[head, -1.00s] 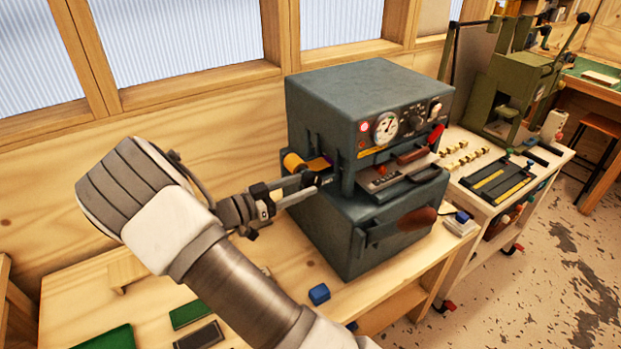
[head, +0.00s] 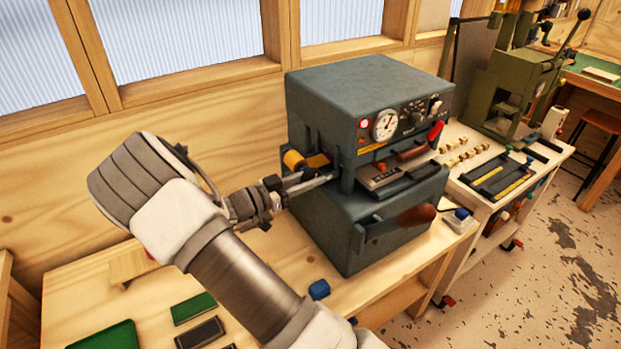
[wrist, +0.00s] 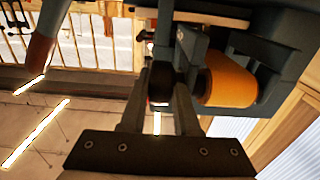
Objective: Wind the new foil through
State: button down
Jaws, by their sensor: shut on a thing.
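The blue-grey foil machine (head: 350,95) stands on the wooden bench. An orange-gold foil roll (head: 293,161) sits on its left side, with a purple-brown strip (head: 318,160) beside it leading toward the machine opening. My gripper (head: 320,181) is at the machine's left front, just below and right of the roll. In the wrist view, my gripper (wrist: 160,100) is shut on a dark rounded knob (wrist: 162,78), with the orange roll (wrist: 230,80) just right of the fingers. The knob's far end and what it joins are mostly hidden.
A red-brown lever handle (head: 416,215) sticks out at the machine's front. A dial gauge (head: 385,124) is on its face. A green press (head: 510,90) stands on the right-hand bench.

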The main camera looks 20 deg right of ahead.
jog(key=shift+r, duration=0.15)
jog(key=y+p, duration=0.4)
jog(key=p, duration=0.1)
jog(key=shift+d+r+g, duration=0.1)
jog(key=shift+r+g, duration=0.25)
jog(key=shift+g, duration=0.05)
jog(key=y+p, duration=0.2)
jog(key=shift+f+y+p, duration=0.15)
jog(key=shift+y+p, duration=0.15)
jog(key=shift+p, duration=0.1)
jog(key=shift+f+g+y, duration=0.2)
jog(key=shift+g+y, duration=0.3)
jog(key=shift+y, duration=0.7)
jog(key=c, duration=0.6)
grip_release()
jog(key=shift+c, duration=0.2)
